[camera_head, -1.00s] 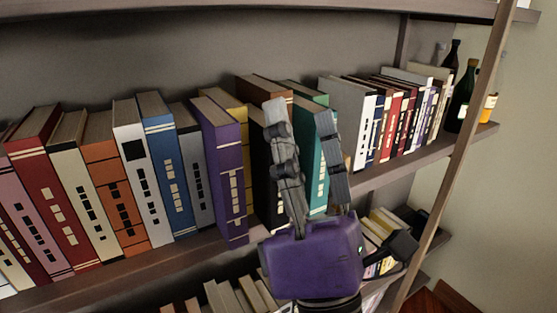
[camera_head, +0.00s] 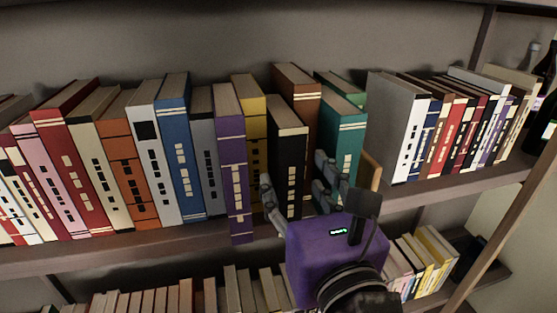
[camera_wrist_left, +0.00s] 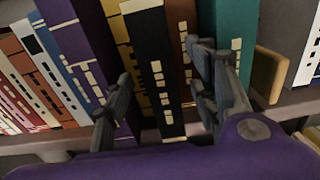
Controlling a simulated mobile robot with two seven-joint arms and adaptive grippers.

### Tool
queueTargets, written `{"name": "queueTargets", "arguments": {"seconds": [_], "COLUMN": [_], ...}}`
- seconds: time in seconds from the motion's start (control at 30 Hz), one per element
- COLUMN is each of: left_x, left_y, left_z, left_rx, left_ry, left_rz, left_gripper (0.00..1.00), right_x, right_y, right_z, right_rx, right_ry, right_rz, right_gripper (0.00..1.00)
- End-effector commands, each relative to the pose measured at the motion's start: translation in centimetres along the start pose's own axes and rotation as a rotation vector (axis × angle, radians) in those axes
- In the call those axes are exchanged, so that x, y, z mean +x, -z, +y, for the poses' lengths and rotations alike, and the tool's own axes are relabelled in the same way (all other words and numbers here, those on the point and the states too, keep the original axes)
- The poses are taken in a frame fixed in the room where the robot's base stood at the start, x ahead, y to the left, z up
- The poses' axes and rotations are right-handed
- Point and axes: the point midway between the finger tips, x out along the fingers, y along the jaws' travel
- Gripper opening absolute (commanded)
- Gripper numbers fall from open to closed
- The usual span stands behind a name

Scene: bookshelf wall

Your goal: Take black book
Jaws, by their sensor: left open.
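The black book (camera_head: 287,160) stands upright on the shelf, between the yellow book and the brown book, its spine toward me. It also shows in the left wrist view (camera_wrist_left: 156,75), between my fingers. My left gripper (camera_head: 298,190) is open in front of the lower part of its spine. One finger is on the left by the purple book, the other on the right in front of the brown and teal books. I cannot tell whether the fingers touch any book. My right gripper is in neither current view.
The purple book (camera_head: 232,165) juts forward at the left. The yellow book (camera_head: 252,130), brown book (camera_head: 305,100) and teal book (camera_head: 347,145) stand close around. Another row of books (camera_head: 250,290) fills the lower shelf. Bare shelf edge (camera_head: 440,187) shows at the right.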

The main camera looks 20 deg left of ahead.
Motion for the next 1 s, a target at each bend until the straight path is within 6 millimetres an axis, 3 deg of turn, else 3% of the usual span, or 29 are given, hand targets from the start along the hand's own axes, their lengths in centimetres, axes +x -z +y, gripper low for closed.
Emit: {"name": "queueTargets", "arguments": {"seconds": [0.4, 0.67, 1.0], "left_x": [5.4, 5.7, 5.7], "left_y": [-0.3, 0.0, 0.0], "left_z": [0.6, 0.6, 0.6], "left_rx": [0.002, 0.001, 0.002], "left_ry": [-0.001, -0.001, -0.001], "left_rz": [-0.006, -0.003, -0.003], "left_gripper": [0.53, 0.53, 0.11], "right_x": [-0.9, -0.8, -0.8], "right_y": [2.0, 1.4, 1.6], "right_z": [0.2, 0.2, 0.2], "right_rx": [0.008, 0.007, 0.004], "right_ry": [-0.004, -0.003, -0.003], "right_rz": [0.028, 0.017, 0.019], "right_gripper": [0.4, 0.4, 0.4]}}
